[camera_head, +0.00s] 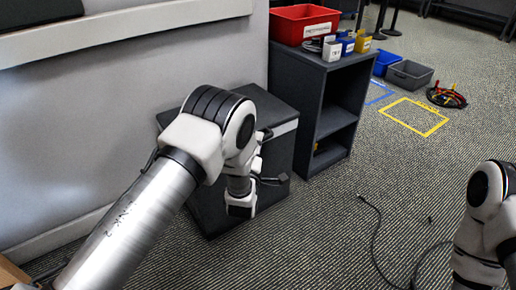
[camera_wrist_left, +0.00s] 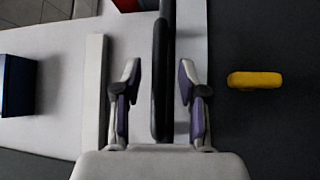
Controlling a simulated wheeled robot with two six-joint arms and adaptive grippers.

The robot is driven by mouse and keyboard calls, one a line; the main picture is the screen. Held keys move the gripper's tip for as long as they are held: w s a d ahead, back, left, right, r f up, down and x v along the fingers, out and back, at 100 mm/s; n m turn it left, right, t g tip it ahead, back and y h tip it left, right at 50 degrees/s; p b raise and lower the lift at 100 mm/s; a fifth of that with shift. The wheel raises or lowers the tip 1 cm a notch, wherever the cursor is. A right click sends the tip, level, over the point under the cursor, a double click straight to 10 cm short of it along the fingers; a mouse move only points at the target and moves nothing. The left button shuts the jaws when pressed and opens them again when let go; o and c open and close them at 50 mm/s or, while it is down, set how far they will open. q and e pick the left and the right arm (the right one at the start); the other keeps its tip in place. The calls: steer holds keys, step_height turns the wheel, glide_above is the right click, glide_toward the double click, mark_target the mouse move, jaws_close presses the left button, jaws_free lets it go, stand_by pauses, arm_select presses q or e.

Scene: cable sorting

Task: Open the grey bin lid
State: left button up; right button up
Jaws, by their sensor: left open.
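The grey bin (camera_head: 205,212) is a dark box standing against the wall, left of the shelf. Its dark top, which looks like the lid (camera_head: 275,105), has a pale strip along its edge and looks closed, though my arm hides much of it. My left gripper (camera_head: 262,142) is by the bin, partly hidden by its own wrist. In the left wrist view the left gripper (camera_wrist_left: 158,72) is open. A dark upright bar or edge (camera_wrist_left: 162,30) lies between its fingers with gaps on both sides. I cannot tell if this is the lid. My right gripper is out of view.
A dark shelf (camera_head: 340,75) beside the bin carries a red bin (camera_head: 300,20) and small containers. A blue bin (camera_head: 385,62), a grey tray (camera_head: 410,75) and coiled cables (camera_head: 446,97) lie beyond. A loose black cable (camera_head: 375,240) crosses the carpet.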

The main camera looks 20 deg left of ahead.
arm_select(q)
steer(key=shift+w+a+r, duration=0.1)
steer(key=shift+w, duration=0.7)
jaws_close()
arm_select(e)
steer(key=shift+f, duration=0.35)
arm_select(q)
steer(key=shift+r, duration=0.1)
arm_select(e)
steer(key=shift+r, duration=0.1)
